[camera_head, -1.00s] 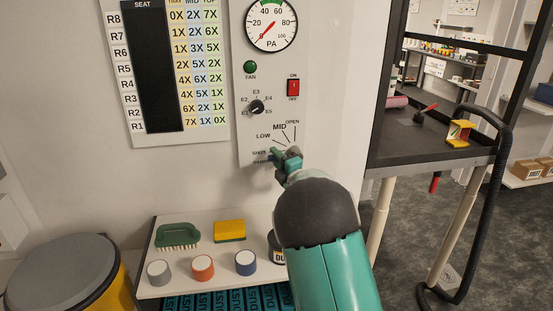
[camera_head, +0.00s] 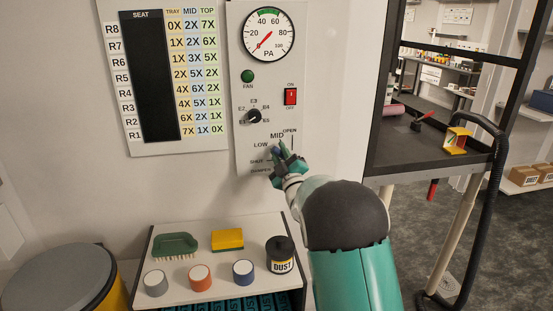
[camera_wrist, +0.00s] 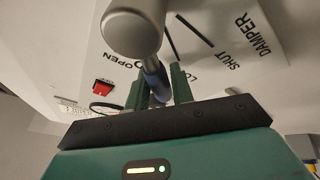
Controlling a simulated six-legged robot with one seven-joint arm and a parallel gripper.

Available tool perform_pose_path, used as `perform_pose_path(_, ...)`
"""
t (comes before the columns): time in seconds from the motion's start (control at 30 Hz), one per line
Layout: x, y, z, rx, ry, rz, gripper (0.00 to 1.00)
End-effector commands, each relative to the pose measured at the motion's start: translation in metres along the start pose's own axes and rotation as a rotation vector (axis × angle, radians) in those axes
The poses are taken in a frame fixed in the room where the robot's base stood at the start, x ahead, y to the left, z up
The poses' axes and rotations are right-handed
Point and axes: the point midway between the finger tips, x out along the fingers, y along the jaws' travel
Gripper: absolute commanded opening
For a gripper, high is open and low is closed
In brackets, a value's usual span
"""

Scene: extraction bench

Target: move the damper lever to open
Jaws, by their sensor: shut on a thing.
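The damper lever shows in the wrist view as a blue grip (camera_wrist: 157,82) on a grey rounded metal arm (camera_wrist: 131,32). My gripper (camera_wrist: 159,86) is shut on the blue grip, with a green finger on each side. In the head view my gripper (camera_head: 282,156) is at the lower part of the wall panel, beneath the MID and OPEN labels, and right of LOW and SHUT. It hides most of the lever there, so its exact setting cannot be told. The damper scale (camera_head: 261,145) reads SHUT, LOW, MID, OPEN.
Above the scale are a selector knob (camera_head: 254,116), a red switch (camera_head: 290,96), a green fan lamp (camera_head: 247,76) and a pressure gauge (camera_head: 268,34). Below, a small table (camera_head: 215,256) holds a brush, a sponge, several capped pots and a black DUST jar (camera_head: 280,254). A dark bench (camera_head: 430,150) stands right.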

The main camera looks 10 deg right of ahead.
Motion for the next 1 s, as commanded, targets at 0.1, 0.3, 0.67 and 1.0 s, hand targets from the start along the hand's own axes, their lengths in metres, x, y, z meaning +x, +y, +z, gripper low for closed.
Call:
perform_pose_path(0.1, 0.000, 0.009, 0.003, 0.102, -0.025, 0.044, 0.00)
perform_pose_path(0.3, 0.001, 0.021, 0.006, 0.274, -0.062, 0.116, 0.00)
perform_pose_path(0.67, 0.001, 0.039, 0.017, 0.562, -0.125, 0.234, 0.00)
perform_pose_path(1.0, -0.001, 0.047, 0.025, 0.727, -0.162, 0.302, 0.00)
